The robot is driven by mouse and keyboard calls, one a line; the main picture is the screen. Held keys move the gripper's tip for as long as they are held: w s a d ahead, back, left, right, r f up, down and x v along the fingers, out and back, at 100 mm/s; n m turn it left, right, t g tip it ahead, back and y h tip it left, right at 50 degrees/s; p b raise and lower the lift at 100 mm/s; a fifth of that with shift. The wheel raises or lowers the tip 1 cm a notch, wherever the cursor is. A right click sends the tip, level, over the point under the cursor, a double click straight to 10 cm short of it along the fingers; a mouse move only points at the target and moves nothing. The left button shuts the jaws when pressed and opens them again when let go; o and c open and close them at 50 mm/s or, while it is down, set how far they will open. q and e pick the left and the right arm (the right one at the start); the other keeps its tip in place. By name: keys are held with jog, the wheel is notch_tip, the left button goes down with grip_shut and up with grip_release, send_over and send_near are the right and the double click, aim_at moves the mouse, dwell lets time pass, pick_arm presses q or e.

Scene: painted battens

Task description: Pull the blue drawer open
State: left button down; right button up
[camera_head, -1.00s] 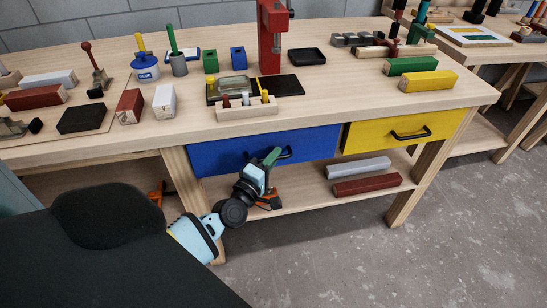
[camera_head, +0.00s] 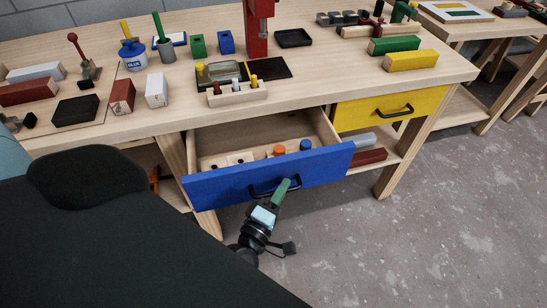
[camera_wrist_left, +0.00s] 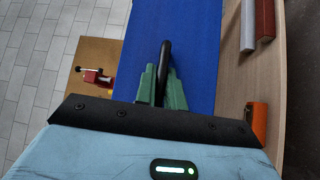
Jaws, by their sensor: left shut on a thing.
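The blue drawer (camera_head: 225,184) stands pulled out from under the workbench, and its inside shows from above in the head view. Its black handle (camera_head: 262,190) is on the middle of the blue front. My left gripper (camera_head: 281,188) is at the handle, its green fingers shut on it. In the left wrist view the fingers (camera_wrist_left: 162,88) close around the black handle (camera_wrist_left: 165,58) against the blue front (camera_wrist_left: 195,45). The near part of the handle is hidden between the fingers. My right gripper is not in view.
Inside the drawer lie an orange piece (camera_head: 280,151), a blue piece (camera_head: 306,146) and pale wooden blocks. The yellow drawer (camera_head: 365,112) beside it is closed. A bench leg (camera_head: 390,177) stands to the right. The concrete floor (camera_head: 400,250) in front is clear.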

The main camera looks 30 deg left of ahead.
pick_arm(q)
jog(key=s+d, duration=0.4)
jog(key=d, duration=0.1)
jog(key=shift+s, duration=0.1)
jog(key=c, duration=1.5)
grip_release()
jog(key=s+f+b, duration=0.1)
jog(key=s, duration=0.6)
jog(key=shift+s+d, duration=0.25)
jog(key=shift+s, duration=0.1)
